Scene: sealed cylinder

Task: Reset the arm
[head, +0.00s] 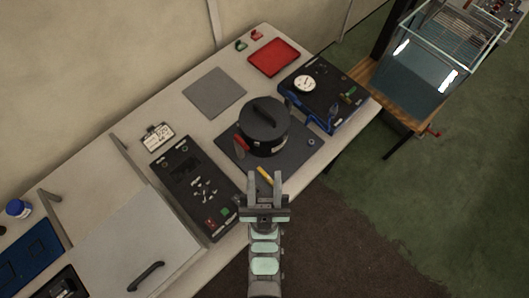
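My gripper (264,182) is in the lower middle of the head view, above the front edge of the bench. Its two fingers are spread apart and nothing shows between them but a yellow piece (265,175) on or near the dark mat beyond. My arm reaches up from the bottom of the picture. A black lidded cylinder (264,128) with a bar handle on top stands on the dark mat (305,158), beyond the gripper and apart from it. A red part (240,145) shows at the cylinder's left side.
A black panel with switches (187,170) lies left of the mat. A dark blue-edged case with a gauge (335,100) stands right. A red tray (273,57) and grey mat (214,92) lie behind. A glass-fronted cabinet (425,75) stands far right. Open floor lies in front.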

